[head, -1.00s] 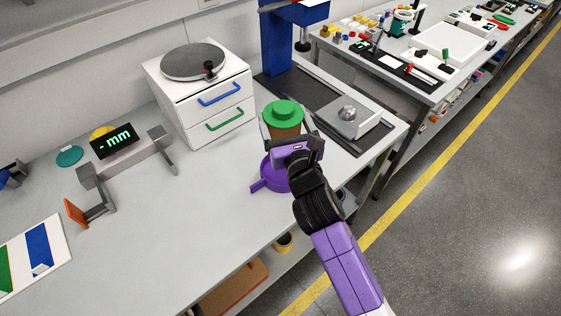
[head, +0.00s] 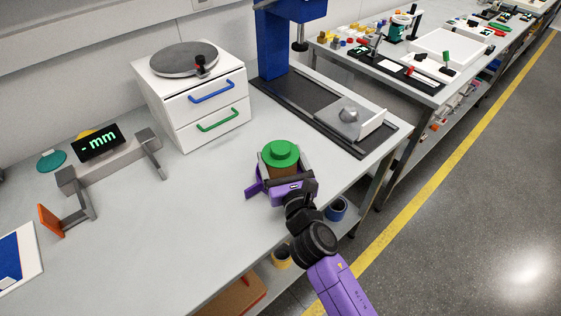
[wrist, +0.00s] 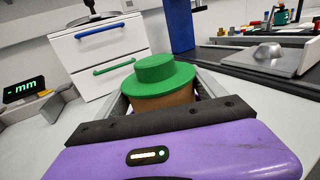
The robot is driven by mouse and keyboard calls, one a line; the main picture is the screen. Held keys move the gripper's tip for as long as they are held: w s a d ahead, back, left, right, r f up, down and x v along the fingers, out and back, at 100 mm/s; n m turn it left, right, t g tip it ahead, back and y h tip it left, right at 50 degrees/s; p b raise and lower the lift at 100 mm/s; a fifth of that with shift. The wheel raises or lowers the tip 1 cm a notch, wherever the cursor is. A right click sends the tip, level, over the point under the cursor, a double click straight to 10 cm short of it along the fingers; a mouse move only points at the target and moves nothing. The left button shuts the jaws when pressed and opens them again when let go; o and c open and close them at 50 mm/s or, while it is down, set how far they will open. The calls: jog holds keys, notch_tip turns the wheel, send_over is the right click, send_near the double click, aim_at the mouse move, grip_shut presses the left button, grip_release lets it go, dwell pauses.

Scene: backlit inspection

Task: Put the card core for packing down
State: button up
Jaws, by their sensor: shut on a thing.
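The card core (head: 280,171) is a brown upright cylinder topped by a green stepped cap (head: 281,152). In the wrist view the brown core (wrist: 165,99) and its green cap (wrist: 155,74) sit between my fingers. My gripper (head: 285,168) is shut on the core, over the front right part of the grey bench. A purple piece with a handle (head: 253,190) shows at the left of and below the core, mostly hidden by the core and gripper. The core's lower end is hidden, so I cannot tell whether it touches anything.
A white drawer cabinet (head: 182,106) with a grey turntable stands behind left. A blue-columned stand (head: 276,45) with a black base and metal block (head: 349,115) is behind right. A gauge with an "mm" display (head: 102,141) is at left. The bench's middle and front are clear.

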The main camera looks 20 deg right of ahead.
jog(key=shift+f, duration=0.1)
jog(key=o, duration=1.5)
jog(key=shift+s, duration=0.1)
jog(key=s, duration=0.4)
jog(key=s+a+b, duration=0.1)
jog(key=s, duration=0.6)
jog(key=shift+s+a, duration=0.25)
jog(key=shift+s, duration=0.1)
jog(key=shift+s, duration=0.1)
